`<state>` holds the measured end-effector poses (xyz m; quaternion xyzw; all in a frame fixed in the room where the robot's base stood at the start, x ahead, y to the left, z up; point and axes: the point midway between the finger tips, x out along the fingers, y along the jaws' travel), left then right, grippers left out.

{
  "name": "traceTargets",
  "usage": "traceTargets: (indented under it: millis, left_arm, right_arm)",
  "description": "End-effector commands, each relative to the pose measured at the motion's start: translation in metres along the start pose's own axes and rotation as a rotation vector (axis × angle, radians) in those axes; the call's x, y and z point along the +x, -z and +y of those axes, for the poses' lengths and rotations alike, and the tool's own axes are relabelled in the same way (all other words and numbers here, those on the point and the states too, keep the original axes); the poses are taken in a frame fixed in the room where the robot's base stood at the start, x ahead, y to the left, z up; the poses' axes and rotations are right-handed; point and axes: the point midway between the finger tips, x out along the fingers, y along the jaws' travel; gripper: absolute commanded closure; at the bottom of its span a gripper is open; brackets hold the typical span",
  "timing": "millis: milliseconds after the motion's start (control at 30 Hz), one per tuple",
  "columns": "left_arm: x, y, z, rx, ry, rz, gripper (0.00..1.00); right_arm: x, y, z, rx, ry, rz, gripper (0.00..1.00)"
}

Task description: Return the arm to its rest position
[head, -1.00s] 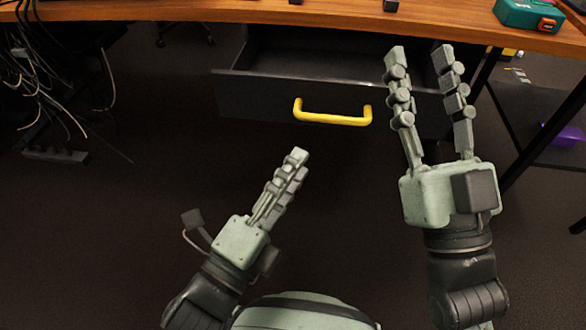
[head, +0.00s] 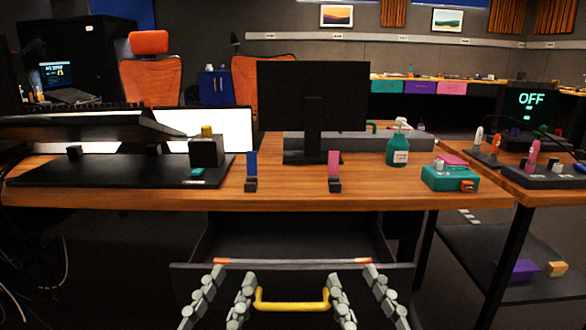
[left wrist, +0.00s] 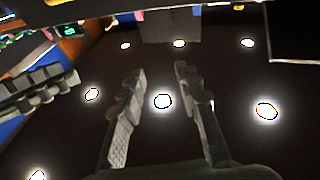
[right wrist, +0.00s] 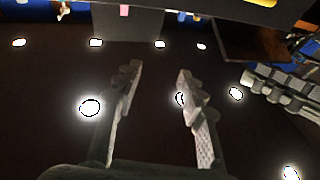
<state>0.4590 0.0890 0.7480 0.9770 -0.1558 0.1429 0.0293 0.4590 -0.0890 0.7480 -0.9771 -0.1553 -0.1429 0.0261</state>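My left gripper (head: 231,277) is at the bottom of the head view, left of the yellow handle (head: 291,306). Its two fingers are apart and empty, as the left wrist view (left wrist: 160,70) also shows. My right gripper (head: 352,276) is right of the handle, with its fingers apart. The right wrist view (right wrist: 159,70) shows nothing between them. Both grippers point forward, roughly level with each other. Only their fingers show in the head view; the arms are out of view there.
A dark drawer (head: 395,285) stands open under the wooden desk (head: 300,190), behind my fingers. A thin bar (head: 290,261) with orange-red ends runs along its front. The desk bears a monitor (head: 312,100), a green bottle (head: 397,150) and a teal box (head: 449,179). A second table (head: 530,195) stands right.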

Motion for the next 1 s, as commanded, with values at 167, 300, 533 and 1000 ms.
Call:
traceTargets:
  millis: [167, 300, 533, 1000]
  left_arm:
    - [-0.013, -0.089, -0.031, 0.048, 0.050, -0.400, 0.67]
    - [-0.064, -0.166, -0.068, 0.075, 0.113, -0.783, 0.67]
    - [-0.192, -0.234, -0.118, 0.076, 0.233, -1.352, 0.67]
    - [-0.263, -0.245, -0.135, 0.058, 0.294, -1.615, 0.67]
  right_arm:
    - [-0.013, -0.089, 0.031, -0.045, -0.048, -0.400, 0.60]
    - [-0.064, -0.166, 0.067, -0.071, -0.111, -0.783, 0.60]
    - [-0.191, -0.234, 0.117, -0.071, -0.228, -1.352, 0.60]
    - [-0.263, -0.246, 0.134, -0.053, -0.289, -1.614, 0.60]
